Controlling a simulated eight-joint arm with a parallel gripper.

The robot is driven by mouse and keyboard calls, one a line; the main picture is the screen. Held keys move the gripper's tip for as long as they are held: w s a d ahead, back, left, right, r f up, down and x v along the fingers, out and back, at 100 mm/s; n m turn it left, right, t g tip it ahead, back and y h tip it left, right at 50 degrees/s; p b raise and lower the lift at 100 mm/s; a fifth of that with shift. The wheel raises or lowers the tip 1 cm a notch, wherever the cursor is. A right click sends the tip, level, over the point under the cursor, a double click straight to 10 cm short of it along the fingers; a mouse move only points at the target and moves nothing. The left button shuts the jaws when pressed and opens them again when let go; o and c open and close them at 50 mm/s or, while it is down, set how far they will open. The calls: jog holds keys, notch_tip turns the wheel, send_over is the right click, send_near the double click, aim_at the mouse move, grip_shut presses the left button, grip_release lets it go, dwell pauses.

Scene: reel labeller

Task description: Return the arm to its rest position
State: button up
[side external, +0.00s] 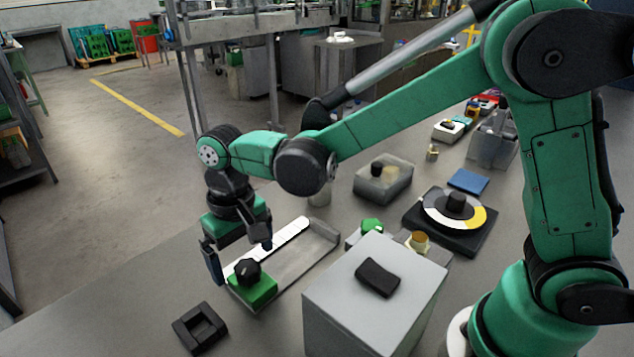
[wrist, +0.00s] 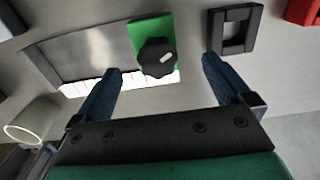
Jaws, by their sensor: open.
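My gripper (side external: 238,255) is at the end of my green arm, low over the left part of the work table. In the wrist view its two blue fingers (wrist: 162,82) are spread apart with nothing held between them. Below and between the fingers is a green block with a black knob (side external: 252,285), at the near end of a grey metal tray (side external: 300,270). The green block also shows in the wrist view (wrist: 140,32). Whether a finger touches it cannot be told.
A black square frame (side external: 200,327) lies left of the tray. A grey box (side external: 375,300) with a black pad on top stands right of it. A reel on a black base (side external: 450,215), a clear bin (side external: 383,180) and small parts stand farther back. A white cup (wrist: 32,120) is nearby.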

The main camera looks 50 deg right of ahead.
jog(key=shift+r, duration=0.2)
jog(key=shift+d+r, duration=0.2)
jog(key=shift+d, duration=0.05)
jog(key=s+d+r+t, duration=0.3)
jog(key=d, duration=0.3)
jog(key=s+d+r+t, duration=0.3)
jog(key=s+d+t, duration=0.1)
jog(key=d, duration=0.2)
jog(key=shift+s+d+r, duration=0.15)
jog(key=shift+d+r, duration=0.05)
jog(key=shift+d, duration=0.05)
